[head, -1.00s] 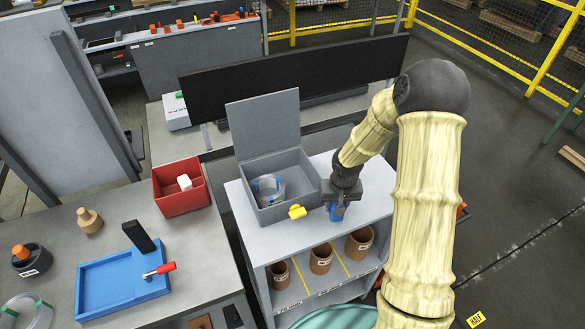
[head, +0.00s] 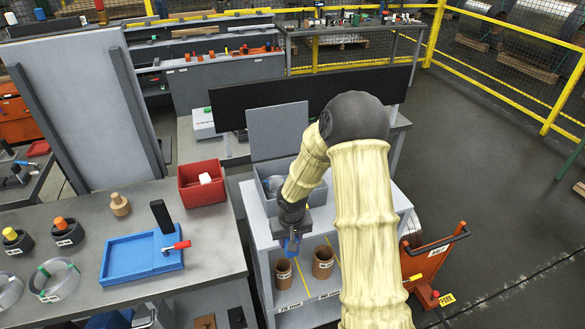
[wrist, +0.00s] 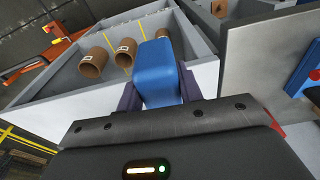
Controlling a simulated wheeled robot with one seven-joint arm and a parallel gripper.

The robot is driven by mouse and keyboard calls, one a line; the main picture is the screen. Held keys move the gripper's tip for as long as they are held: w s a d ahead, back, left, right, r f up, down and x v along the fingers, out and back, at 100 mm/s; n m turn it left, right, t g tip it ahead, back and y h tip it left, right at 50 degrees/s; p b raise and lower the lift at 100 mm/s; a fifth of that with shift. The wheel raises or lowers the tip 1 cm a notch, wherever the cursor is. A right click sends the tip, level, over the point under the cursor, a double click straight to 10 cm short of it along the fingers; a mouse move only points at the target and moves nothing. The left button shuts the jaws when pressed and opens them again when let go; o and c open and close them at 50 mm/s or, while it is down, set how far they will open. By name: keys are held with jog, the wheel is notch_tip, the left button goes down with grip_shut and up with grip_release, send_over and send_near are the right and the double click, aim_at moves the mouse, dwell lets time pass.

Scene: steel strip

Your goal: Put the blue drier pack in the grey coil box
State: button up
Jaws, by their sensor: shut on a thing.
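My gripper (head: 291,240) is shut on the blue drier pack (head: 291,249). The gripper hangs in front of the grey coil box, near the front edge of the shelf unit. In the wrist view the pack (wrist: 160,72) stands between the two dark fingers. The grey coil box (head: 258,178) sits on top of the shelf unit, its lid (head: 279,132) raised at the back. A clear coil (head: 273,185) shows partly inside. My arm hides the box's right and front parts.
A red bin (head: 203,185) with a white block and a blue tray (head: 140,262) are on the table at left. A long black panel (head: 235,115) stands behind the box. An orange cart (head: 425,265) is at right.

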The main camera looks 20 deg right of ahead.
jog(key=shift+s+a, duration=0.2)
jog(key=shift+a, duration=0.05)
